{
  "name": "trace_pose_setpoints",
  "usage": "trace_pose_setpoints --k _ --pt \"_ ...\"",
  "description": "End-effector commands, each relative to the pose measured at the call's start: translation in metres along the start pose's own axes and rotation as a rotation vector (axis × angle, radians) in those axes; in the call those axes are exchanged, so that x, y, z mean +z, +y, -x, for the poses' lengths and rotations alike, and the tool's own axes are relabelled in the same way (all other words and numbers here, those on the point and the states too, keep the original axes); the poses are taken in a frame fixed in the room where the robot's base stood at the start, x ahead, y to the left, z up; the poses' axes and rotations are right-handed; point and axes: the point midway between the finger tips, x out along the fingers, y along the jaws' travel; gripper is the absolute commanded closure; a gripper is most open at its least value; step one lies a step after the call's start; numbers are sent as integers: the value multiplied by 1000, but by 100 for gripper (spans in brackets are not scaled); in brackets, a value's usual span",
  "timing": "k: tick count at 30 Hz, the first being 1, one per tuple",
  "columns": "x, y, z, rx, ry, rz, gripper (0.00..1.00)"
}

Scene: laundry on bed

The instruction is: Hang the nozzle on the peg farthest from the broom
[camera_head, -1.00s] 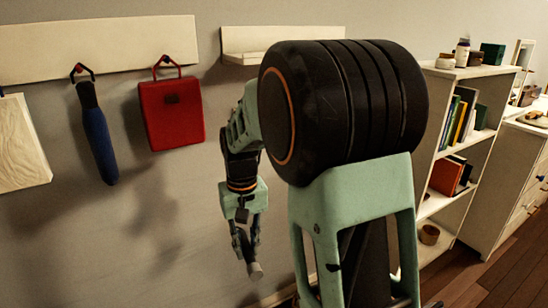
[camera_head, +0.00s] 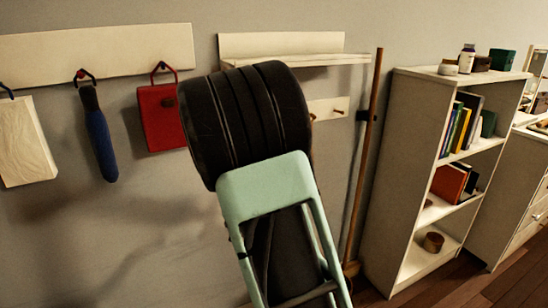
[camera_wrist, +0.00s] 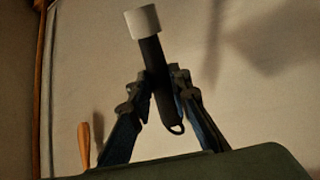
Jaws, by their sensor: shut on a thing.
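In the wrist view, my gripper (camera_wrist: 157,90) is shut on the nozzle (camera_wrist: 150,55), a dark tube with a pale grey cylindrical end and a small loop at its other end. The loop hangs free of any peg. A wooden peg (camera_wrist: 85,145) shows at the lower left, apart from the nozzle. In the head view, a pale peg rail (camera_head: 325,107) with a wooden peg (camera_head: 340,112) is partly hidden by my arm. The broom (camera_head: 365,150) stands upright just right of the rail. My gripper and the nozzle are hidden behind my arm there.
A pale wall shelf (camera_head: 350,60) is above the peg rail. A left rail (camera_head: 130,45) holds a pale board (camera_head: 25,140), a blue-handled item (camera_head: 101,145) and a red item (camera_head: 158,120). A bookcase (camera_head: 400,150) stands right of the broom.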

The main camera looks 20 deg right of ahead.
Motion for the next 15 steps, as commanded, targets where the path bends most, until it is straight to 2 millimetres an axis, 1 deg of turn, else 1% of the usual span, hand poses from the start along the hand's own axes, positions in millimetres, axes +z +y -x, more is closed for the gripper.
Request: trace_pose_setpoints --k 5,8,11,15 --pt "-28 22 -4 42 201 -30 100" --pt "-47 36 -2 69 323 -44 100" --pt "-67 52 6 97 447 -55 100" --pt "-99 76 28 141 612 -67 100"
